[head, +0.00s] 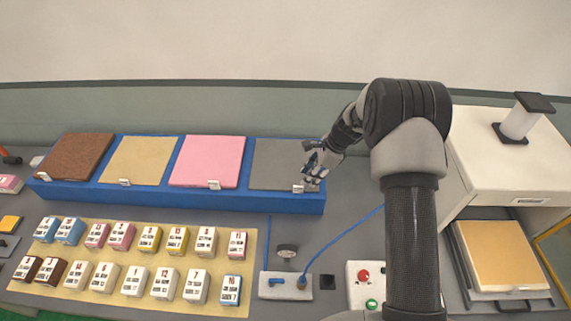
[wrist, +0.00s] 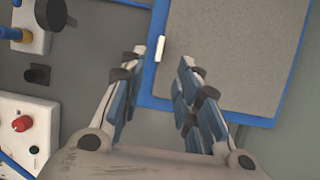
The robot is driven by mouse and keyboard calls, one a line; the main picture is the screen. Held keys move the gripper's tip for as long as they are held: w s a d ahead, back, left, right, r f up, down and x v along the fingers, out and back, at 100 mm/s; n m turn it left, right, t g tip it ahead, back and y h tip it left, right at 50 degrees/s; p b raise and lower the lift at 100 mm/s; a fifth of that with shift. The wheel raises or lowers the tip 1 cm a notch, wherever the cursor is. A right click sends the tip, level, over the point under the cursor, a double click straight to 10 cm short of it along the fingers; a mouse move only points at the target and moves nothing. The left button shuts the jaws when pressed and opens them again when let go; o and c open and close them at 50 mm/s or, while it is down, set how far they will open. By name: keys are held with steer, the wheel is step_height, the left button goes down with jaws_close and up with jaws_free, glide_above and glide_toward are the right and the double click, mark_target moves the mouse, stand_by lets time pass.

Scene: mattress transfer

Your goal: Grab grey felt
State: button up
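The grey felt (head: 277,166) is a flat square sheet in the rightmost place on the blue rack (head: 200,197). In the wrist view the grey felt (wrist: 232,55) fills the upper right, with a small white tab (wrist: 160,49) at its edge. My gripper (head: 313,184) is near the right front corner of the felt in the head view. In the wrist view my gripper (wrist: 163,65) is open, its fingers apart with nothing between them. The fingertips are close to the tab and the felt's near edge; whether they touch cannot be told.
Brown (head: 78,156), tan (head: 140,160) and pink (head: 208,161) sheets lie left of the felt. Several small labelled boxes stand on a tan mat (head: 88,225) in front. A control box with red and green buttons (head: 366,284) and a white machine (head: 510,160) are to the right.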

steer(key=shift+d+x, duration=0.15)
steer(key=shift+x, duration=1.35)
steer(key=shift+d+x, duration=0.15)
steer(key=shift+x, duration=1.35)
steer(key=shift+s+f, duration=0.1)
steer(key=shift+s, duration=0.05)
steer(key=shift+c, duration=0.2)
jaws_close()
